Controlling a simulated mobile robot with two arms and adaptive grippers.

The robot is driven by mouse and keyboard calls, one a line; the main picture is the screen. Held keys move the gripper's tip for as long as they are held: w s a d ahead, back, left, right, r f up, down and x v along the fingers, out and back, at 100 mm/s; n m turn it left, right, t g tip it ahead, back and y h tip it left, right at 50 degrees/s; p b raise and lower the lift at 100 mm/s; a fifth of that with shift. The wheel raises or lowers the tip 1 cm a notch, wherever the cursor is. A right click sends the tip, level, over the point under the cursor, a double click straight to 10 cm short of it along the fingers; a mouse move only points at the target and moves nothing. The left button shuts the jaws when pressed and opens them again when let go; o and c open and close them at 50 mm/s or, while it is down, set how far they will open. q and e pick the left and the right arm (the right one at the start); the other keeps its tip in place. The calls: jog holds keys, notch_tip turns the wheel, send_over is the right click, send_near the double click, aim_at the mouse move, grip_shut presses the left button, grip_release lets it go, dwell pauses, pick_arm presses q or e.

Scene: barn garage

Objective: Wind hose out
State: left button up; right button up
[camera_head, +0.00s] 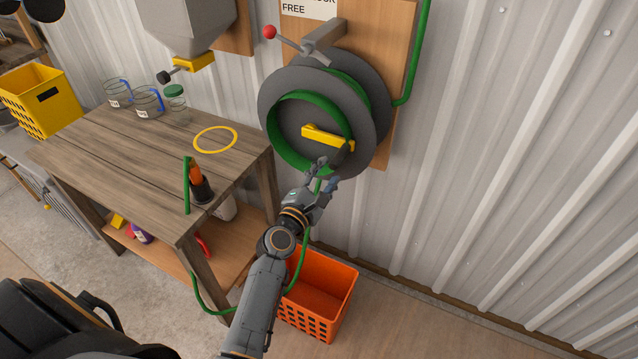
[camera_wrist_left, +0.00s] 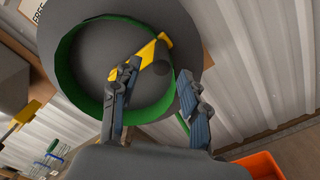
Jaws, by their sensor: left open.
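The grey hose reel (camera_head: 271,104) is mounted on a wooden board on the wall, with green hose (camera_head: 290,153) wound inside its rim. A yellow crank (camera_head: 318,136) lies across the reel's face, with a dark knob at its lower right end. My left gripper (camera_head: 329,170) is open and empty just below the crank. In the left wrist view its fingers (camera_wrist_left: 160,85) stand apart in front of the reel (camera_wrist_left: 85,72), close to the yellow crank (camera_wrist_left: 157,52); contact is unclear. The hose's black and orange nozzle (camera_head: 199,187) is at the table's near edge.
A lever with a red ball (camera_head: 269,32) sticks out above the reel. An orange crate (camera_head: 320,300) stands on the floor below. The wall on the right is clear.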

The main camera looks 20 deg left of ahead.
pick_arm(q)
jog(key=s, duration=0.4)
dwell(0.4)
jog(key=s+d+f+m+g, duration=0.1)
jog(key=s+f+m+g, duration=0.15)
jog(key=f, duration=0.45)
jog(key=s+d+f+m+g+h, duration=0.1)
jog(key=d+f+m, duration=0.15)
jog(key=f, duration=0.45)
jog(key=s+d+f+m+g, duration=0.1)
jog(key=f+m+g, duration=0.15)
jog(key=f, duration=0.55)
jog(key=s+d+f+m+g, duration=0.2)
jog(key=s+f+m+g, duration=0.35)
jog(key=s+f, duration=0.8)
jog(key=s+a+f+m+g, duration=0.1)
jog(key=s+f+m, duration=0.3)
jog(key=s, duration=0.6)
jog(key=s+a+f+m+g+y, duration=0.1)
jog(key=s+f+m, duration=0.4)
jog(key=s, duration=0.5)
jog(key=s+a+f+m+g, duration=0.3)
jog(key=s+f+m, duration=0.2)
jog(key=s+f, duration=0.3)
jog(key=shift+s+a+f+y, duration=0.2)
jog(key=shift+s+f+y, duration=0.1)
jog(key=shift+s, duration=0.8)
